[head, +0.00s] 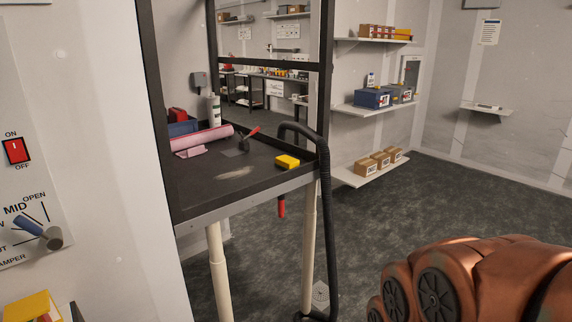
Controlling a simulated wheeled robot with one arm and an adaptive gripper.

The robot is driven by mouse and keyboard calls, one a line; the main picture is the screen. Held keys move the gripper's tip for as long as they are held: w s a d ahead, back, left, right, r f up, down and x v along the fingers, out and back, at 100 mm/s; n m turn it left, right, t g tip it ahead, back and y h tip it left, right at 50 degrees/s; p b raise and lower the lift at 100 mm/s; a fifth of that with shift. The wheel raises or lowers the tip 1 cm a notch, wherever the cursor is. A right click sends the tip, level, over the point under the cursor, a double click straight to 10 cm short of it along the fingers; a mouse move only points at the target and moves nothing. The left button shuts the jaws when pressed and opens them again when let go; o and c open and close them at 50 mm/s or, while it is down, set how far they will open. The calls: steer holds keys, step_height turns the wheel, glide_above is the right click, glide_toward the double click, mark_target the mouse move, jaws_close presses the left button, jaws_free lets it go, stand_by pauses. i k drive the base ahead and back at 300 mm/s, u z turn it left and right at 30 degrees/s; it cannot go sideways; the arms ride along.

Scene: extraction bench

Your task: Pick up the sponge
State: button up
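A small yellow block that looks like the sponge (287,161) lies on the dark top of the extraction bench (200,192), close to its right edge. It seems to rest flat, and nothing is touching it that I can make out. My gripper is not in view. Only a copper-coloured part of what appears to be my own arm shows at the bottom right, well apart from the bench.
On the bench are a pink roll (205,138), a white bottle (214,110), a red-handled brush-like tool (249,138) and a blue bin (183,127). A black hose (325,200) hangs at the right edge. A white panel (100,120) stands at left. Floor (400,220) is clear at right.

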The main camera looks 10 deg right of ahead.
mark_target(285, 162)
steer(key=u, duration=0.15)
steer(key=i, duration=1.55)
steer(key=u, duration=0.5)
